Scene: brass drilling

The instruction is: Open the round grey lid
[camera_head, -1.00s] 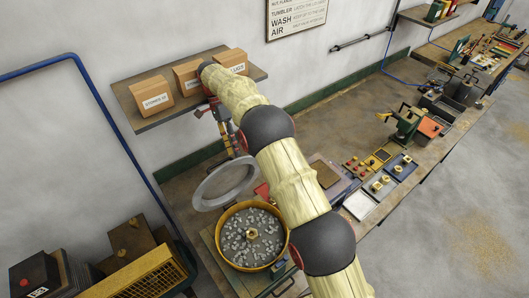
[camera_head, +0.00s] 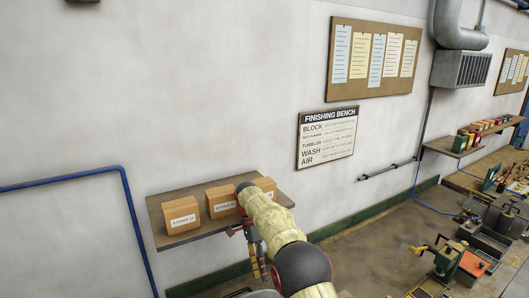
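My gripper (camera_head: 257,262) hangs at the lower middle, below the wall shelf, at the end of my pale-sleeved arm. It is small, seen from behind the arm, and its finger opening is unclear. A grey sliver (camera_head: 262,294) at the bottom edge, just under the gripper, looks like the top of the round grey lid. The rest of the lid and the round yellow bowl of small grey pieces are below the picture. Whether the gripper touches the lid cannot be told.
A wall shelf (camera_head: 168,238) with cardboard boxes (camera_head: 180,215) is close behind my arm. A blue pipe (camera_head: 130,205) runs down the left wall. The bench (camera_head: 375,257) extends right, with a green machine (camera_head: 447,258) on it. A sign (camera_head: 327,137) hangs above.

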